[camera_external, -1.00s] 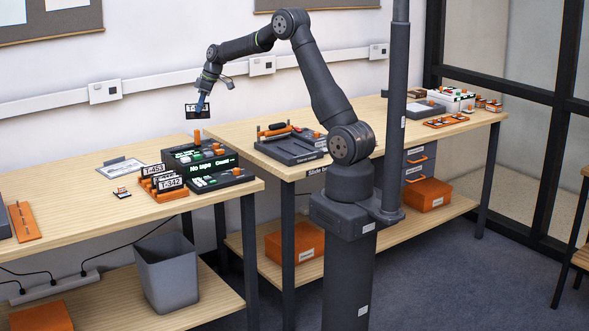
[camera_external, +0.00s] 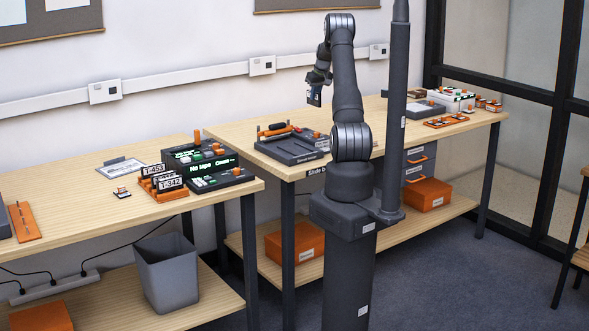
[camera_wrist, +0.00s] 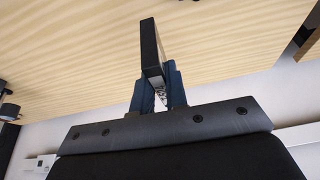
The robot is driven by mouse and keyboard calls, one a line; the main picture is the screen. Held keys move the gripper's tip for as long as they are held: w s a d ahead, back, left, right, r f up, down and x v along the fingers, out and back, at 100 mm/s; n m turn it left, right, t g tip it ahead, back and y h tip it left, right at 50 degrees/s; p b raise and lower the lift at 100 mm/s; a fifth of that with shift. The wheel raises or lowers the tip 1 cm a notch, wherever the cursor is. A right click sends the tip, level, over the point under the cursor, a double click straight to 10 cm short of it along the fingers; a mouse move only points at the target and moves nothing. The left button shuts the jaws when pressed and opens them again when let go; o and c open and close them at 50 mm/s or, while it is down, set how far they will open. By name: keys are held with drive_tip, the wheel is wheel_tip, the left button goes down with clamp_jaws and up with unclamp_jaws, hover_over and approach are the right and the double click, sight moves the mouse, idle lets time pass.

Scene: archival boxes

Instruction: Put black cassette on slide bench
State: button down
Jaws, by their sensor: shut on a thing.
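My gripper (camera_external: 315,86) is shut on the black cassette (camera_external: 314,96) and holds it in the air above the right-hand bench, near the wall. In the wrist view the cassette (camera_wrist: 150,45) is seen edge-on between the blue fingertips of my gripper (camera_wrist: 156,85), with wood bench top behind it. The slide bench (camera_external: 440,133) is the wooden table on the right; its front label, partly hidden by my arm, begins "Slide b". My gripper is apart from the bench top.
A dark grey tray device (camera_external: 290,150) with orange parts stands at the bench's left. A grey case (camera_external: 424,109), an orange tray (camera_external: 446,121) and white boxes (camera_external: 452,100) stand at the right. On the left table are a tape player (camera_external: 195,157) and a rack of cassettes (camera_external: 162,182).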

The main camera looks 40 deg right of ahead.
drive_tip(key=s+d+f+m+g+h, duration=0.15)
drive_tip(key=s+d+m, duration=0.25)
drive_tip(key=s+d, duration=0.95)
drive_tip(key=s+d+f+m+t+h, duration=0.15)
drive_tip(key=s+d+m, duration=0.25)
drive_tip(key=s+d, duration=0.95)
drive_tip(key=g, duration=0.1)
hover_over(381, 132)
drive_tip(key=f, duration=0.6)
drive_tip(key=shift+s+a+f, duration=0.15)
drive_tip(key=shift+s+a, duration=0.05)
drive_tip(key=shift+s, duration=0.1)
drive_tip(key=shift+f, duration=1.95)
drive_tip(key=shift+f, duration=0.1)
drive_tip(key=c, duration=1.9)
unclamp_jaws()
drive_tip(key=shift+f, duration=0.1)
drive_tip(key=o, duration=0.5)
drive_tip(key=shift+c, duration=0.2)
drive_tip(key=v, duration=1.2)
